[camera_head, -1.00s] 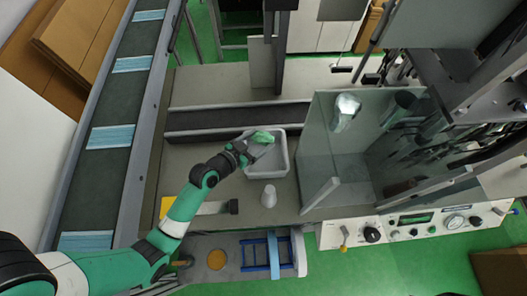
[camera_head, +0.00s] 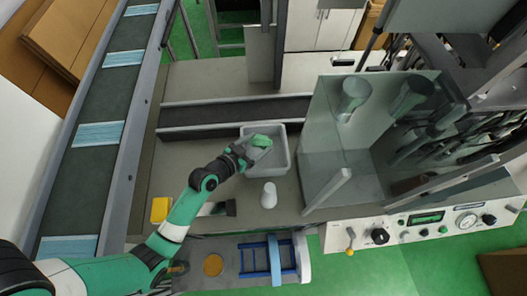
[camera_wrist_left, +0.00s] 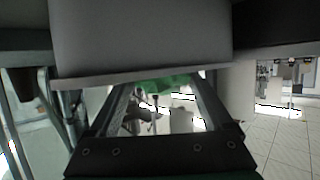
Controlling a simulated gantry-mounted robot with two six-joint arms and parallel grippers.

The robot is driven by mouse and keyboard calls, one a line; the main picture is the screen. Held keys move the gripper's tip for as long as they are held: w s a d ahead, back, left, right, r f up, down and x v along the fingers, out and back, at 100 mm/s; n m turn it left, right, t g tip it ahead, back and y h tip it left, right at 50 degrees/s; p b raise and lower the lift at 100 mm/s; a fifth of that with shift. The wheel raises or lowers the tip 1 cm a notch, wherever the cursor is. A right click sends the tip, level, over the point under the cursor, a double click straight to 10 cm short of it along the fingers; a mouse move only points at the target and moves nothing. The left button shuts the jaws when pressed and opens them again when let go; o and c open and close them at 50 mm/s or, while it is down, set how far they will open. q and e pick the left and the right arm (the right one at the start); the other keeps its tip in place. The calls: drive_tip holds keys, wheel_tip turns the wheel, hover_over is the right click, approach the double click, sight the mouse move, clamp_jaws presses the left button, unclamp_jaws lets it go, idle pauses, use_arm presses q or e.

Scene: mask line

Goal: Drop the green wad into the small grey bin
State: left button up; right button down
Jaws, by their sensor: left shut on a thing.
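The green wad (camera_head: 262,141) is a small crumpled piece at the tips of my left gripper (camera_head: 247,151), over the far left part of the small grey bin (camera_head: 286,152). My left gripper is shut on the wad. Whether the wad touches the bin cannot be told. The bin is a pale, open, rectangular tub on the bench. In the left wrist view the wad (camera_wrist_left: 168,84) shows between the finger ends, partly hidden behind a pale rimmed wall that looks like the bin (camera_wrist_left: 140,40). My right gripper is not in view.
A white cup (camera_head: 269,194) stands just in front of the bin. A yellow block (camera_head: 160,209) and a blue rack (camera_head: 262,258) lie nearer. A dark belt (camera_head: 220,112) runs behind the bin. A clear-walled machine (camera_head: 338,150) stands to the right.

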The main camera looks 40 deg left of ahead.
use_arm(q)
drive_tip(key=o, duration=1.1)
drive_tip(key=p+v, duration=0.1)
drive_tip(key=v, duration=1)
drive_tip(key=shift+s+r, duration=0.1)
drive_tip(key=shift+s, duration=0.25)
